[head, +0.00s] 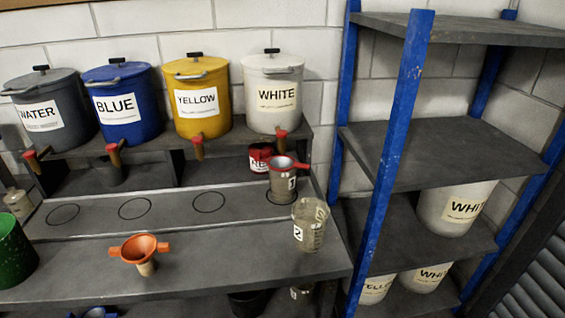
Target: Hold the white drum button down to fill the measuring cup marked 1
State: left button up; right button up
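The white drum (273,95) stands at the right end of the upper shelf, labelled WHITE. A red-tipped tap or button (281,135) sticks out below its front. The measuring cup marked 1 (284,186) stands upright beneath it on the lower ledge, at a drawn circle. Neither of my grippers is in view.
A clear cup marked 2 (309,228) stands at the bench's right end. An orange funnel (139,249) is at front, a green container (12,250) at left. Yellow (196,75), blue (122,82) and water drums (50,90) share the shelf. A blue-posted rack (398,130) stands right.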

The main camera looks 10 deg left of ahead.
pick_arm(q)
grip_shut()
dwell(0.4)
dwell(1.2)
